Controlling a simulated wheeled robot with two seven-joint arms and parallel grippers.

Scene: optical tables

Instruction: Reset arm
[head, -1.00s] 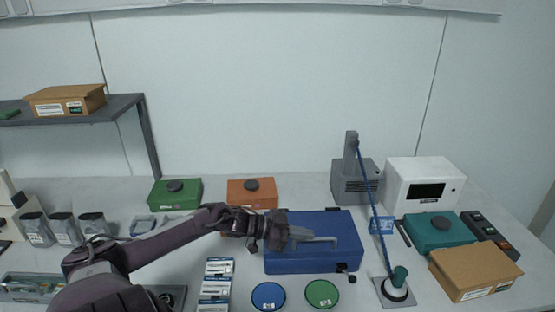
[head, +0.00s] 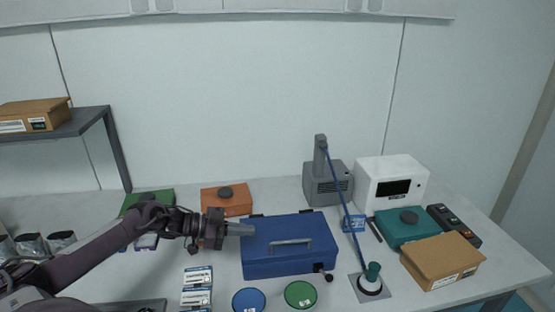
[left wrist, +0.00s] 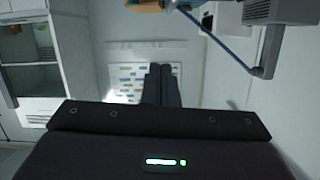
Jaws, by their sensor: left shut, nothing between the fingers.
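My left gripper (head: 238,229) is shut and empty in the head view. Its fingertips are at the left end of the blue case (head: 290,262), close to its upper left corner; I cannot tell whether they touch it. The closed case has a grey handle (head: 291,242) on its lid. In the left wrist view my gripper's fingers (left wrist: 161,84) are together with nothing between them, pointing toward a pale wall panel. My right gripper is in neither view.
An orange box (head: 227,203) and a green box stand behind the arm. Blue (head: 249,300) and green (head: 300,294) discs lie in front of the case. A grey device (head: 327,187), white box (head: 391,181), teal case (head: 404,230) and cardboard box (head: 442,262) crowd the right side.

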